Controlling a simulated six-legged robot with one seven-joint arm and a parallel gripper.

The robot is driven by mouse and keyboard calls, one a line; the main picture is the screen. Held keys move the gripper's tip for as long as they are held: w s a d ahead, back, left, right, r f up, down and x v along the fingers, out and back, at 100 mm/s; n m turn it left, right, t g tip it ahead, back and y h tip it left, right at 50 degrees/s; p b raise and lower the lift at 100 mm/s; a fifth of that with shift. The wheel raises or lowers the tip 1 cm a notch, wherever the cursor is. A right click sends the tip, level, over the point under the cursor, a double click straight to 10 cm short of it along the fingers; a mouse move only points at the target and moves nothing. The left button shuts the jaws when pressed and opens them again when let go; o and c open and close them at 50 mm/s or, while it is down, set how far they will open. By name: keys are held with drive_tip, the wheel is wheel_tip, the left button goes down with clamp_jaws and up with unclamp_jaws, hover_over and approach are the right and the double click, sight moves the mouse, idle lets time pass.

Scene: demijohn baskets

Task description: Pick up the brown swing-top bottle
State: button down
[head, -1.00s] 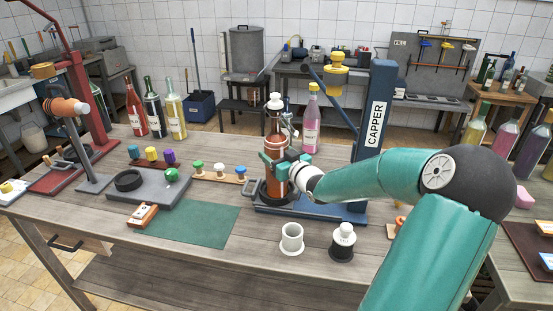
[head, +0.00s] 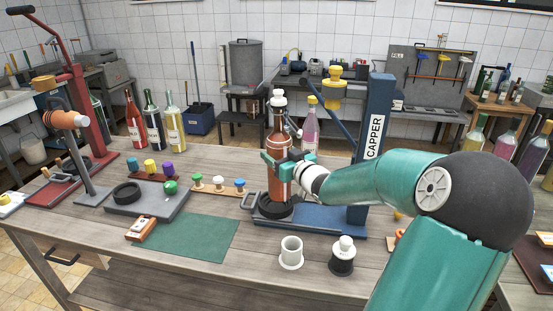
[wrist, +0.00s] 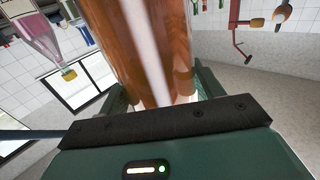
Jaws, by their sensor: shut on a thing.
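The brown swing-top bottle (head: 278,184) is upright at the blue capper (head: 372,170), with its pale stopper at the top. My gripper (head: 277,163) is shut around the bottle's body from the right. The bottle's lower end is just above or at the black ring (head: 271,209) on the capper's base; I cannot tell whether a gap is fully clear. In the wrist view the bottle's amber glass (wrist: 150,45) fills the space between the green fingers. Its neck and base are out of that view.
A pink bottle (head: 311,130) stands close behind, right of the held bottle. A white cup (head: 291,253) and a black-and-white stopper piece (head: 342,256) stand in front. The capper's post and yellow head (head: 335,87) rise at the right.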

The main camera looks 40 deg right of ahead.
sight(287, 146)
drive_tip(key=shift+s+a+r, duration=0.1)
drive_tip(key=shift+s+r, duration=0.75)
drive_tip(key=shift+r, duration=0.2)
drive_tip(key=shift+s+a+r, duration=0.1)
drive_tip(key=shift+s+r, duration=0.75)
drive_tip(key=shift+r, duration=0.15)
drive_tip(key=s+r, duration=0.3)
drive_tip(key=s, duration=0.5)
drive_tip(key=shift+s+a+r, duration=0.2)
drive_tip(key=shift+a+r, duration=0.15)
drive_tip(key=shift+s+a, duration=0.1)
drive_tip(key=shift+s, duration=0.05)
